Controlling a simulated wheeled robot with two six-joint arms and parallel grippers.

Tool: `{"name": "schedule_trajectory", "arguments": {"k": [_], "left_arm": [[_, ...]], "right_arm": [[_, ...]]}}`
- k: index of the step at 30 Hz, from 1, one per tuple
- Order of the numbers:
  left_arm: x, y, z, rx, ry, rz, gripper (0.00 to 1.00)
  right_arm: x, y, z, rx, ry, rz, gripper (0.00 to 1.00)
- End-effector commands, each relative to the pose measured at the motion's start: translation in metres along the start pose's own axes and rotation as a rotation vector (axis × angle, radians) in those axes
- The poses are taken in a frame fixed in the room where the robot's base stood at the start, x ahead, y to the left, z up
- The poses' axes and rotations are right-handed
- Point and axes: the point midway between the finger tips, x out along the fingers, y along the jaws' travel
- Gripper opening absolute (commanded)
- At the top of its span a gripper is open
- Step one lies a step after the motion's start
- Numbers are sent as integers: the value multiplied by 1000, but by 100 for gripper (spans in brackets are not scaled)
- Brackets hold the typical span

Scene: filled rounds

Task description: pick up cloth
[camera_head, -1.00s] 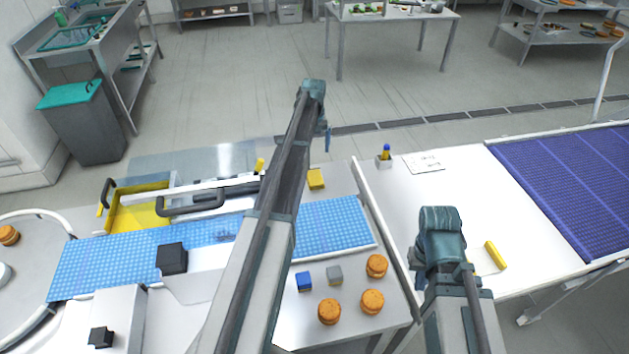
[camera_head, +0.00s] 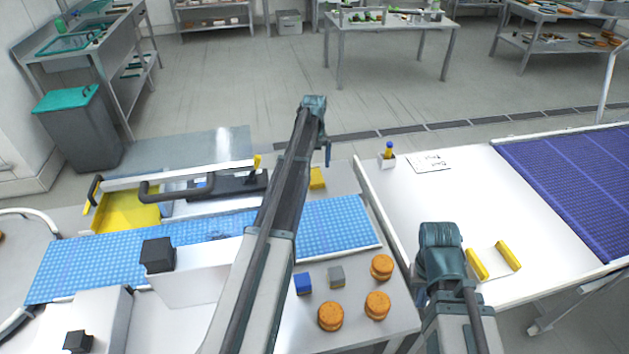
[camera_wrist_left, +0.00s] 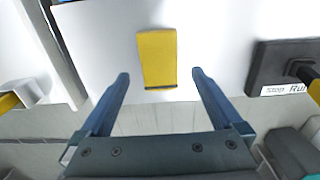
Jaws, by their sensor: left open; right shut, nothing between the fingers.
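A flat yellow cloth (camera_head: 317,178) lies on the light worktop beyond the blue mat, just right of my left arm. In the left wrist view the yellow cloth (camera_wrist_left: 157,58) has a dark edge at its near end. My left gripper (camera_wrist_left: 160,73) is open and empty, with one finger on each side of the cloth's near end in that view; the gap in height cannot be told. In the head view only a small blue part of it shows below the arm's far end. My right arm shows at the lower right, but its gripper is out of sight.
A black device with a label (camera_wrist_left: 285,68) stands right of the cloth. A yellow tray (camera_head: 128,212) is at the left. A blue cube (camera_head: 303,283), a grey cube (camera_head: 336,277) and orange-brown rounds (camera_head: 377,305) sit on the near worktop.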

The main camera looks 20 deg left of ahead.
Motion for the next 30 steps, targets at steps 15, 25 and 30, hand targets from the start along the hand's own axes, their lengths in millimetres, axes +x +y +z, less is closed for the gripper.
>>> {"name": "schedule_trajectory", "arguments": {"k": [15, 25, 30], "left_arm": [[44, 1, 0, 0, 0, 0, 100], [43, 1, 0, 0, 0, 0, 62], [43, 1, 0, 0, 0, 0, 32]], "right_arm": [[44, -4, -3, 0, 0, 0, 0], [43, -4, -2, 0, 0, 0, 0], [43, -4, -2, 0, 0, 0, 0]]}}
